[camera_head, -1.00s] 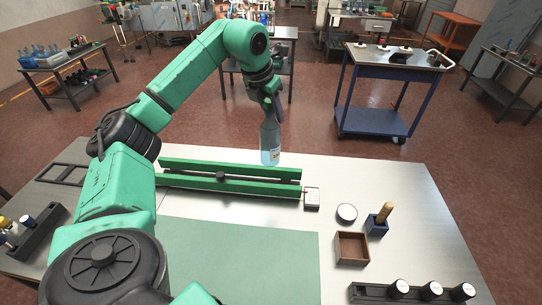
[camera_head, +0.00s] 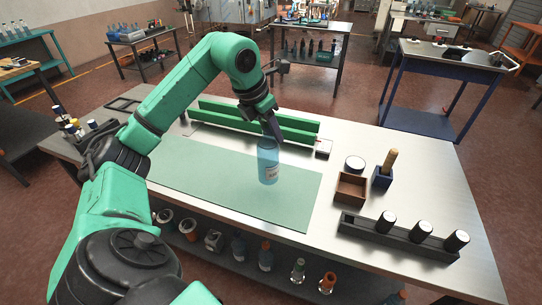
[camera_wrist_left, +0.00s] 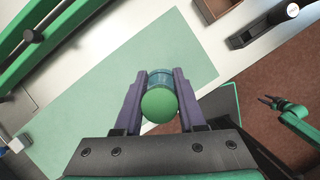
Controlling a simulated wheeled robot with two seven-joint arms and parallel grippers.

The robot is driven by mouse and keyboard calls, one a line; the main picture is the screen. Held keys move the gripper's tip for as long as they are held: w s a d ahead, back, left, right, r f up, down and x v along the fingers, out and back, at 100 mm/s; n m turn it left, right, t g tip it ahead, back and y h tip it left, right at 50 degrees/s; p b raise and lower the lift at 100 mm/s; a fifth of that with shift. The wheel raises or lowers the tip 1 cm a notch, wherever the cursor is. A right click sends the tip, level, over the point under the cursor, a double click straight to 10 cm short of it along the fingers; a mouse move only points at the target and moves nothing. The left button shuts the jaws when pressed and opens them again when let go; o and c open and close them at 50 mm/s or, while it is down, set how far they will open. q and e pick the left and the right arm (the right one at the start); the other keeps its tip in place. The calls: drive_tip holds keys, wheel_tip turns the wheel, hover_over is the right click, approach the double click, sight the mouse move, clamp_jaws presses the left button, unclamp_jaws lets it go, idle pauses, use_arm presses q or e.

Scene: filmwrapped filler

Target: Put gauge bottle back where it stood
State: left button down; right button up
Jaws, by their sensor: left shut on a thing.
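The gauge bottle (camera_head: 268,168) is a clear blue bottle with a pale label, upright in the head view. My left gripper (camera_head: 272,132) points down and is shut on its top. In the left wrist view the bottle's green cap (camera_wrist_left: 159,104) sits between the two purple fingers (camera_wrist_left: 158,100). The bottle is over the green mat (camera_head: 220,175); I cannot tell whether its base touches the mat. A green arm with a small dark gripper (camera_wrist_left: 268,102), likely my right one, shows at the right of the left wrist view, away from the bottle; its opening is too small to judge.
A green clamp rail (camera_head: 255,117) lies behind the mat. Several bottles stand on the shelf below.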

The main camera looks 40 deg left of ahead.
sight(272, 152)
use_arm(q)
wheel_tip(272, 152, down, 7)
drive_tip(key=shift+a+r, duration=0.1)
use_arm(e)
drive_tip(key=shift+s+d+f, duration=0.2)
drive_tip(key=shift+d+f, duration=0.2)
drive_tip(key=shift+d, duration=0.25)
use_arm(q)
drive_tip(key=shift+b, duration=0.35)
drive_tip(key=c, duration=0.9)
unclamp_jaws()
drive_tip(key=o, duration=0.4)
use_arm(e)
drive_tip(key=shift+a+f, duration=0.2)
drive_tip(key=shift+a, duration=0.25)
